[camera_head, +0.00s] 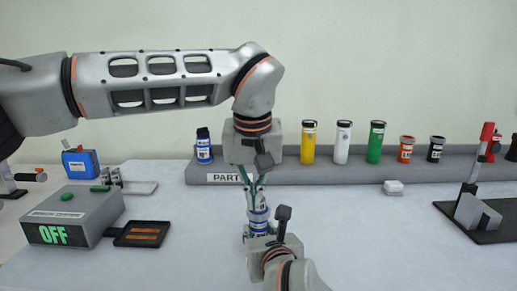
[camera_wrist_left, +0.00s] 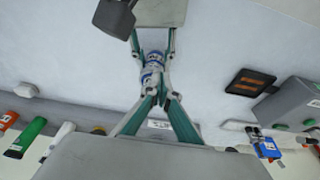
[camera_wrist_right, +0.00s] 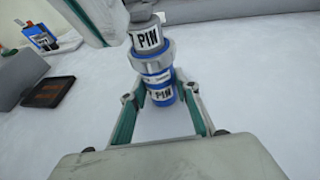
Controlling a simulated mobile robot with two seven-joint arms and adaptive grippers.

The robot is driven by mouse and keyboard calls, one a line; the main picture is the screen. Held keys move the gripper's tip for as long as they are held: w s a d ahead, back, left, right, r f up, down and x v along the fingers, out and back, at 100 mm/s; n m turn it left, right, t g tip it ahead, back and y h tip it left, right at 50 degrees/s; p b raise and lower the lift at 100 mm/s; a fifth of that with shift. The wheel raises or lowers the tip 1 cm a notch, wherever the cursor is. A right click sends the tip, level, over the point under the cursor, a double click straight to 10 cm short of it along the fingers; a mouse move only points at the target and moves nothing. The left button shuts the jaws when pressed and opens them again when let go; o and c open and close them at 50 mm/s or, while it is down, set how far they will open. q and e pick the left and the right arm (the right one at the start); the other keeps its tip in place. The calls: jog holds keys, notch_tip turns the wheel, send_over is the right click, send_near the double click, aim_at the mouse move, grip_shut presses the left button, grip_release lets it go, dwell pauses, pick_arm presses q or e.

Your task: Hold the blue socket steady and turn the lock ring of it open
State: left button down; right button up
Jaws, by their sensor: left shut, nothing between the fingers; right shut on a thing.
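The blue socket (camera_wrist_right: 162,92) stands upright on the table, blue with a white "PIN" label. Above its body, in the right wrist view, is a grey lock ring (camera_wrist_right: 152,56), and a grey-white piece labelled "PIN" (camera_wrist_right: 146,38) rises from it. The socket also shows in the head view (camera_head: 258,214). My right gripper (camera_wrist_right: 160,95) is shut on the socket's lower body, one finger on each side. My left gripper (camera_head: 257,188) points down at the top of the stack, its fingers shut and empty. In the left wrist view, its fingertips (camera_wrist_left: 162,97) partly hide the stack.
A grey box reading "OFF" (camera_head: 72,215) and a black tray (camera_head: 143,234) stand at left. A grey shelf (camera_head: 340,174) with several bottles and cups runs along the back. A black stand (camera_head: 480,225) is at right. The table between the socket and that stand is mostly clear.

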pick_arm(q)
jog(key=shift+s+x, duration=0.25)
jog(key=shift+x, duration=0.8)
jog(key=shift+s+x, duration=0.25)
jog(key=shift+x, duration=0.8)
jog(key=shift+f, duration=0.1)
jog(key=shift+w, duration=0.25)
jog(key=shift+d, duration=0.7)
pick_arm(e)
jog(key=shift+a, duration=0.1)
pick_arm(q)
jog(key=shift+s, duration=0.4)
jog(key=w+v, duration=0.1)
jog(key=v, duration=0.5)
send_over(260, 214)
jog(key=s, duration=0.3)
